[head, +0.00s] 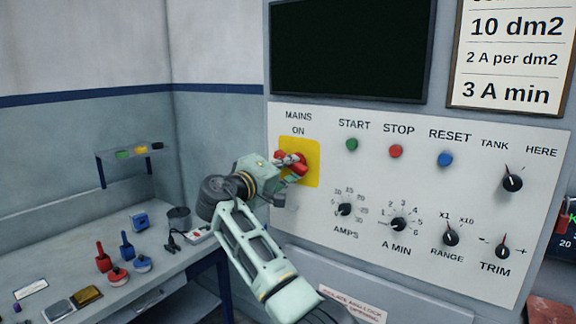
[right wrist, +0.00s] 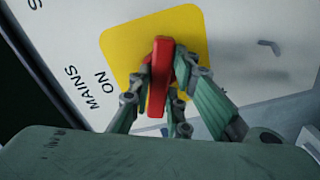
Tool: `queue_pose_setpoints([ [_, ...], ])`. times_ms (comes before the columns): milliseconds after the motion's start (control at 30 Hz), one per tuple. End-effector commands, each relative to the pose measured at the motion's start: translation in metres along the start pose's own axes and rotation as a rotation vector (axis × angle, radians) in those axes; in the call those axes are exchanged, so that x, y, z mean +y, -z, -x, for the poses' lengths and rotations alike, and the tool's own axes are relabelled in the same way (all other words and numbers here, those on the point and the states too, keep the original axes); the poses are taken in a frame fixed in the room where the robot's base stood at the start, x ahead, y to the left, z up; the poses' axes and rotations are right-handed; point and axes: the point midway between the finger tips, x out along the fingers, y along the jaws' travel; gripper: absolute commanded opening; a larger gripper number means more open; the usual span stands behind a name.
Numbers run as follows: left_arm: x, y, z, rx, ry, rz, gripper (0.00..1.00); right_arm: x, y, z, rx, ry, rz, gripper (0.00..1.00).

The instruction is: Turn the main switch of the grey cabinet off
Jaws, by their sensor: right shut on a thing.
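The grey cabinet (head: 330,238) stands on the right with a white control panel. Its main switch is a red handle (head: 300,163) on a yellow plate (head: 312,176), under the words MAINS and ON. In the right wrist view the red handle (right wrist: 160,75) lies between my fingers, in front of the yellow plate (right wrist: 190,30). My right gripper (head: 290,170) is shut on the handle, and its fingers (right wrist: 162,92) touch it from both sides. The gripper hides part of the plate and any lettering below. My left gripper is not in view.
START (head: 352,144), STOP (head: 396,151) and RESET (head: 445,159) buttons sit right of the switch. Several black knobs, including the AMPS knob (head: 345,209), are below. A bench (head: 75,245) with tools stands at left. A dark screen (head: 350,50) is above.

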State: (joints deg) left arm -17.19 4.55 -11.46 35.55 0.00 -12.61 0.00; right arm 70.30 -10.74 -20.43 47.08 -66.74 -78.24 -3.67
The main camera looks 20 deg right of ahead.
Motion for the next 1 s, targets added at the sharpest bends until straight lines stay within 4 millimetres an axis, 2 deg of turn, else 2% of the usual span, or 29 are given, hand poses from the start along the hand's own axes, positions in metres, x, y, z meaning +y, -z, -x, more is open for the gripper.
queue_pose_setpoints([
  [200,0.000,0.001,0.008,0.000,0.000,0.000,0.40,0.001,0.001,0.000,0.001,0.000,0.181,0.00],
  [500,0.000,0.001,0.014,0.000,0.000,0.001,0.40,0.001,0.001,0.001,0.001,0.000,0.348,0.00],
  [1000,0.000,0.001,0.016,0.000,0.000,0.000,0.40,0.000,0.000,0.000,0.001,0.000,0.417,0.00],
])
